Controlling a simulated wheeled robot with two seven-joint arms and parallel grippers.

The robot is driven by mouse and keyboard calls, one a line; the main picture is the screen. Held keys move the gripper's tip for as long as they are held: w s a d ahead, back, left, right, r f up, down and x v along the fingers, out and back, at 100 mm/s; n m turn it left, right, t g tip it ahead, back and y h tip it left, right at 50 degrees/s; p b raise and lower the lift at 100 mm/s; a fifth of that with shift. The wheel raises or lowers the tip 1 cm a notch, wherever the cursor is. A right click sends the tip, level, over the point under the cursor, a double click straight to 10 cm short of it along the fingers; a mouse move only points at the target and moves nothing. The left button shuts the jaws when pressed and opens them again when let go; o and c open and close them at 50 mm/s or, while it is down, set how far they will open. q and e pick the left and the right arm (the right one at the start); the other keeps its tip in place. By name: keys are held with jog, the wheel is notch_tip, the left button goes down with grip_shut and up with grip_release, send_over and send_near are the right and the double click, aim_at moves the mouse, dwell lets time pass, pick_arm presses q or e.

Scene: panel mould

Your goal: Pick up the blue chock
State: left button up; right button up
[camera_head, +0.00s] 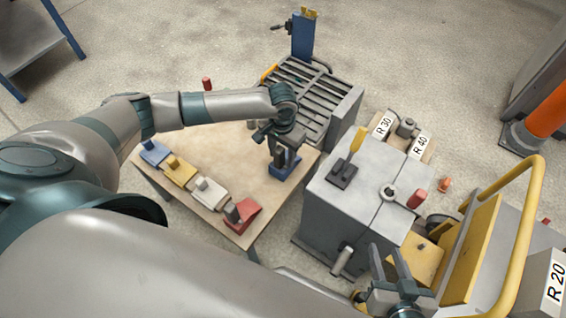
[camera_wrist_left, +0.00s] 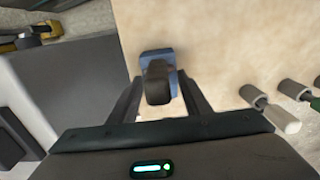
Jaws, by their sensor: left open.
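My left gripper (camera_head: 284,158) points down at the right part of the wooden table, over a blue chock (camera_head: 284,172). In the left wrist view the blue chock (camera_wrist_left: 157,58), with a dark upright grip on it, sits between the tips of my open left gripper (camera_wrist_left: 160,92). I cannot tell whether the fingers touch it. Another blue chock (camera_head: 154,152) lies at the table's left end, beside a yellow chock (camera_head: 180,171), a white chock (camera_head: 209,193) and a red chock (camera_head: 242,214). My right gripper (camera_head: 390,262) is open and empty at the lower right.
The wooden table (camera_head: 240,165) has bare room in its middle. A grey mould block (camera_head: 345,200) stands right of it, and a slatted roller stand (camera_head: 305,95) behind it. A yellow-railed cart (camera_head: 535,200) is at the right. Several handles (camera_wrist_left: 270,110) show in the left wrist view.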

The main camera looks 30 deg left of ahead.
pick_arm(q)
jog(key=shift+c, duration=0.6)
grip_shut()
jog(key=shift+w, duration=0.1)
dwell(0.8)
